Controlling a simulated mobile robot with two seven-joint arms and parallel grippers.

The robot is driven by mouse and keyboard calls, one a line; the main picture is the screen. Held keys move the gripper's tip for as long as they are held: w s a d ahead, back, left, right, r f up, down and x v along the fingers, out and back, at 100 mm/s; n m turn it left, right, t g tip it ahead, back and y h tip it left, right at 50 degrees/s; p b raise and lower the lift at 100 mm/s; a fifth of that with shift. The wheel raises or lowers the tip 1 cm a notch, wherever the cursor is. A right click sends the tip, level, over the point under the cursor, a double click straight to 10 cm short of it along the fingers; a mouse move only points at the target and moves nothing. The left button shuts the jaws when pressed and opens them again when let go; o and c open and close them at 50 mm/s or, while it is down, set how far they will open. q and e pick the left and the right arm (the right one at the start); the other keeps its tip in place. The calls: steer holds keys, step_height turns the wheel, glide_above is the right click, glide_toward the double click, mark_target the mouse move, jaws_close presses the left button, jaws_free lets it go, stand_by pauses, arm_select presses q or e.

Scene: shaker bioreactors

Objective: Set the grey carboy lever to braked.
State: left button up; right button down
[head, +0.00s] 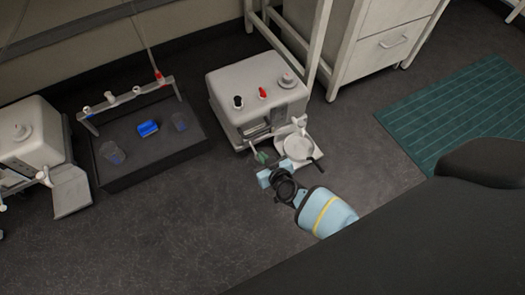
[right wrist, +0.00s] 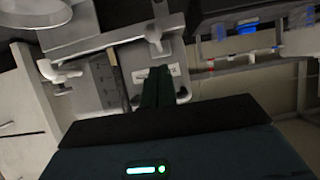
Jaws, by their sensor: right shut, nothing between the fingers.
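My right gripper (head: 261,156) has its green fingers closed, low at the front of a grey box-shaped unit (head: 237,92). In the right wrist view its dark fingers (right wrist: 157,80) are together with nothing between them. The fingertips overlap a small light plate (right wrist: 172,71) with a pale fitting on it; I cannot tell whether they touch. No part is clearly identifiable as the grey carboy lever, and its setting cannot be read. The unit's top carries a black knob (head: 238,102), a red knob (head: 263,93) and a grey round cap (head: 287,80). My left gripper is not seen.
A round white pan (head: 298,149) sits at the unit's front right. Another grey unit (head: 28,145) stands far left. White drawers (head: 385,50) stand behind. The front floor is clear.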

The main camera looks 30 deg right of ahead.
steer(key=s+p, duration=0.3)
steer(key=s, duration=0.8)
steer(key=shift+d+r, duration=0.2)
steer(key=shift+r, duration=0.05)
